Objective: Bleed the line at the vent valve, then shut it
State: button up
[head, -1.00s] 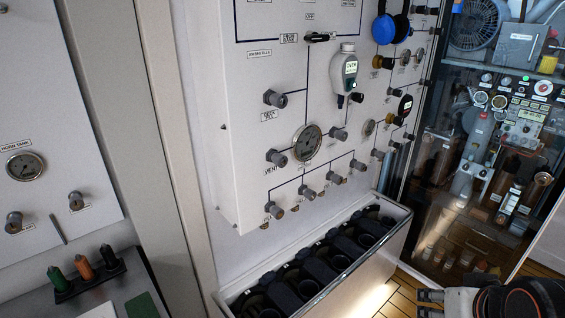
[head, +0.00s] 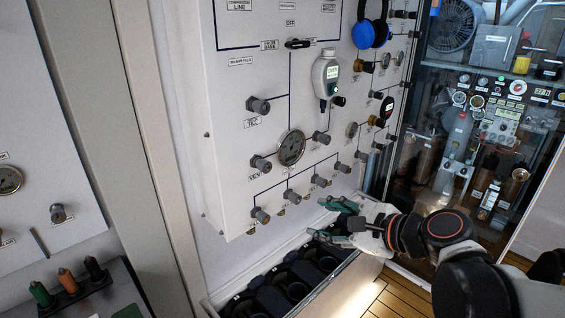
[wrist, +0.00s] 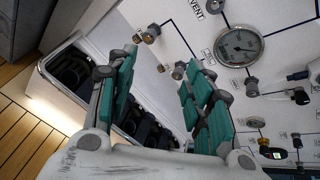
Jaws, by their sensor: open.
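The vent valve (head: 259,164) is a grey knob on the white panel, left of a round gauge (head: 291,147), with a VENT label below it. In the wrist view, a knob (wrist: 214,5) sits beside the VENT label at the top edge, partly cut off. My gripper (head: 326,219) is open and empty, with green finger pads. It is in front of the panel's lower edge, right of and below the vent valve and apart from it. Its spread fingers (wrist: 155,68) show in the wrist view. The valve's open or shut position cannot be told.
A row of similar knobs (head: 291,196) runs below the gauge, near my gripper. A white-rimmed bin (head: 335,276) with dark round items stands beneath the panel. A hanging meter (head: 325,75) and blue headphones (head: 371,24) are higher up. A glass cabinet (head: 408,150) is to the right.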

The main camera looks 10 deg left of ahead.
aim_at(268, 168)
jog(key=w+a+r+m+y, duration=0.1)
jog(key=w+a+m, duration=0.2)
jog(key=w+a, duration=0.1)
jog(key=w+a+r+m+t+y+b, duration=0.1)
jog(key=w+a+m+y, duration=0.1)
jog(key=w+a+m, duration=0.2)
jog(key=w+a+r+m+t+y, duration=0.1)
jog(key=w+a+m, duration=0.2)
jog(key=w+a, duration=0.2)
jog(key=shift+w+a+r+y+b, duration=0.1)
jog(key=shift+w+a+y+b, duration=0.1)
jog(key=shift+a, duration=0.3)
jog(key=shift+w+a+y+b, duration=0.1)
jog(key=shift+w+a+b, duration=0.1)
jog(key=shift+a, duration=0.3)
jog(key=shift+c, duration=0.2)
jog(key=c, duration=1)
